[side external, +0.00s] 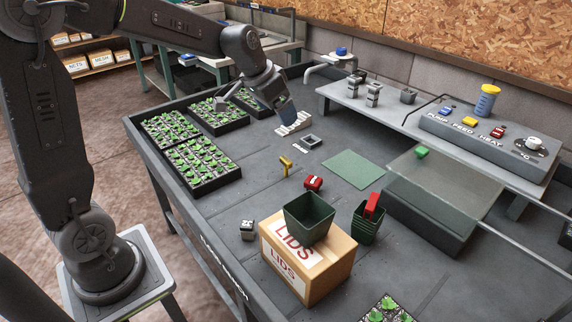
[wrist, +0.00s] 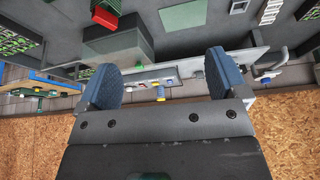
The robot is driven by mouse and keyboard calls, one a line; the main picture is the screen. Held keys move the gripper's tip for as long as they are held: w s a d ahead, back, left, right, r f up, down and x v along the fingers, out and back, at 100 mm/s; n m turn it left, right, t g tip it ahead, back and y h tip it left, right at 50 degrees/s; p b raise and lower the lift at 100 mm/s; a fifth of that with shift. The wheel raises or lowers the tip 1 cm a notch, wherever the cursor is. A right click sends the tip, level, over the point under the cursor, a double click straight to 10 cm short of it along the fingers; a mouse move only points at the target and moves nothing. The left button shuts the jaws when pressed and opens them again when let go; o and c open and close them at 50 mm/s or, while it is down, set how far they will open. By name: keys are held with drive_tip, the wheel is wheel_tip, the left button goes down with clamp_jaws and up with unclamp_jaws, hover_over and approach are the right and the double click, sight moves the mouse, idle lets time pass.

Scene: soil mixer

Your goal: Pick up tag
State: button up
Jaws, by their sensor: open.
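My gripper (side external: 287,110) is over the far part of the grey bench, close to a white stepped piece (side external: 294,124). Whether they touch is unclear. In the wrist view my gripper (wrist: 160,62) has its two blue fingers wide apart with nothing between them. A small flat white strip (side external: 299,150), perhaps a tag, lies in front of the white piece, beside a dark square frame (side external: 311,142). A yellow T-shaped piece (side external: 286,164) stands nearer the middle. I cannot tell for sure which of these is the tag.
Seedling trays (side external: 207,167) fill the bench's left side. A green mat (side external: 353,170) lies right of centre. A LIDS box (side external: 325,274) with a green pot (side external: 309,218) stands in front. A raised shelf (side external: 387,114) with a control panel (side external: 470,145) runs along the back right.

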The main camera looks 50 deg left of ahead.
drive_tip(key=w+a+f, duration=0.5)
drive_tip(key=w+f, duration=0.1)
approach(286, 159)
drive_tip(key=x, duration=0.6)
drive_tip(key=shift+w+d+r, duration=0.1)
drive_tip(key=shift+w+d, duration=0.05)
drive_tip(key=shift+w, duration=0.1)
drive_tip(key=shift+s+x, duration=0.15)
drive_tip(key=shift+x, duration=1.4)
drive_tip(key=shift+s+x, duration=0.15)
drive_tip(key=shift+x, duration=1.4)
drive_tip(key=shift+a, duration=0.2)
drive_tip(key=shift+c, duration=0.3)
drive_tip(key=c, duration=0.9)
